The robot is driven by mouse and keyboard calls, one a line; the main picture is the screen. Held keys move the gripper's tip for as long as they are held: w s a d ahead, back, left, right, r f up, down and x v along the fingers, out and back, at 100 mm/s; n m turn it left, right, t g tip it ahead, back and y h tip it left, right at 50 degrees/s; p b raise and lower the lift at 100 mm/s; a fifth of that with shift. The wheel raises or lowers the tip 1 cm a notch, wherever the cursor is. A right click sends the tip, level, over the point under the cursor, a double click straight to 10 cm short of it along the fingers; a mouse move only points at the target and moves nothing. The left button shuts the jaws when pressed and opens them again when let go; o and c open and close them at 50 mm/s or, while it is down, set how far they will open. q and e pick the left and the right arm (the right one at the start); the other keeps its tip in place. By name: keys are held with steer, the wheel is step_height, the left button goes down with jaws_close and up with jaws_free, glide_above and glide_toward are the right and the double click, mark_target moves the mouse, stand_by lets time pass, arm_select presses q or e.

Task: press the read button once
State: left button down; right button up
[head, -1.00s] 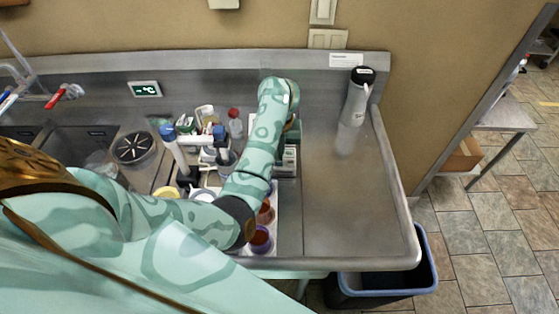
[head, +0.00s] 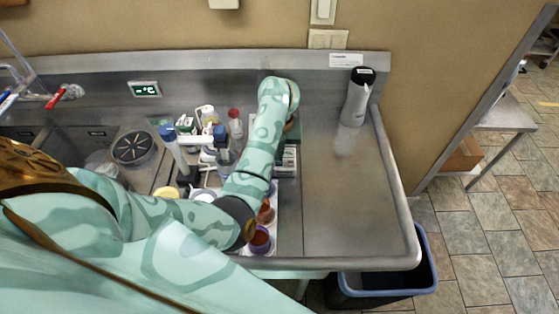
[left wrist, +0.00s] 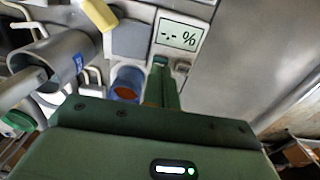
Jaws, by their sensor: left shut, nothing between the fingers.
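A grey meter (left wrist: 178,33) with a pale display reading "-.- %" is at the top of the left wrist view. In the head view, part of the meter (head: 288,161) shows just right of my left forearm. A small grey button (left wrist: 182,67) sits below the display. My left gripper (left wrist: 160,66) is shut and empty, its green fingertips at the meter's lower edge, left of that button. I cannot tell whether they touch the meter or cover another button. In the head view the forearm hides most of this gripper. My right gripper is not in view.
A blue-rimmed cup (left wrist: 127,84) with brown contents is close left of the fingers. A grey cylinder (left wrist: 62,58) and a yellow piece (left wrist: 100,14) are farther left. A grey-white bottle (head: 354,98) stands at the back right. The steel counter (head: 345,200) is clear on the right.

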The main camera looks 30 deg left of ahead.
arm_select(q)
steer(key=shift+f, duration=0.35)
stand_by(0.3)
steer(key=shift+f+b, duration=0.7)
steer(key=shift+b, duration=0.2)
step_height(320, 180, up, 6)
steer(key=p, duration=0.6)
steer(key=shift+r, duration=0.1)
